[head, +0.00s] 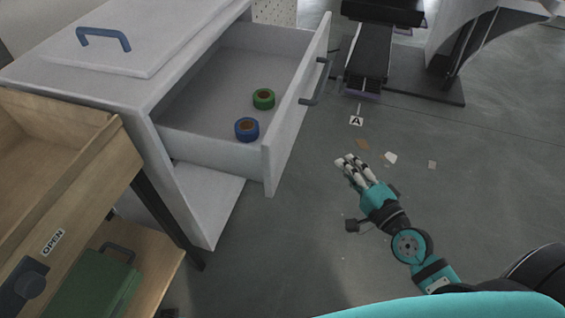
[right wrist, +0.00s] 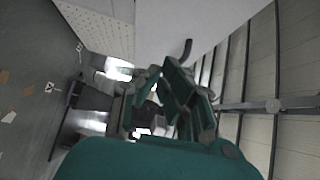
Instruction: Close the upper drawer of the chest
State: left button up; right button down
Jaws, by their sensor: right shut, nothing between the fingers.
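The white chest (head: 190,205) stands at the left in the head view. Its upper drawer (head: 190,147) is pulled open toward the right. A grey handle (head: 314,84) sits on the drawer front. A green tape roll (head: 263,98) and a blue tape roll (head: 246,129) lie inside the drawer. My right gripper (head: 347,161) is shut and empty, to the right of the drawer front and apart from it. In the right wrist view my right gripper (right wrist: 165,85) shows its fingers close together, with a pale panel and a dark handle beyond. My left gripper is not in view.
A wooden bench (head: 125,160) with an OPEN label and a green case (head: 95,285) stands at the left. Dark equipment (head: 370,60) stands at the back. Small scraps (head: 390,158) and an A marker (head: 356,121) lie on the otherwise clear floor.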

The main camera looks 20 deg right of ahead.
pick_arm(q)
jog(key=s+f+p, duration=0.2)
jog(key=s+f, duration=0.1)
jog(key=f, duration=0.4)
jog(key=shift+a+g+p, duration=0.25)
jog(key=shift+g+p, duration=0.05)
pick_arm(e)
jog(key=shift+w+a+r, duration=0.2)
jog(key=shift+w+a, duration=0.75)
jog(key=shift+w, duration=1.05)
jog(key=shift+w+a+r, duration=0.15)
jog(key=shift+w+a, duration=0.85)
jog(key=shift+w, duration=1.05)
jog(key=shift+w+a+r, duration=0.2)
jog(key=shift+w+a, duration=0.75)
jog(key=shift+w, duration=1.05)
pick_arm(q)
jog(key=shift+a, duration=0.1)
pick_arm(e)
jog(key=shift+w, duration=0.1)
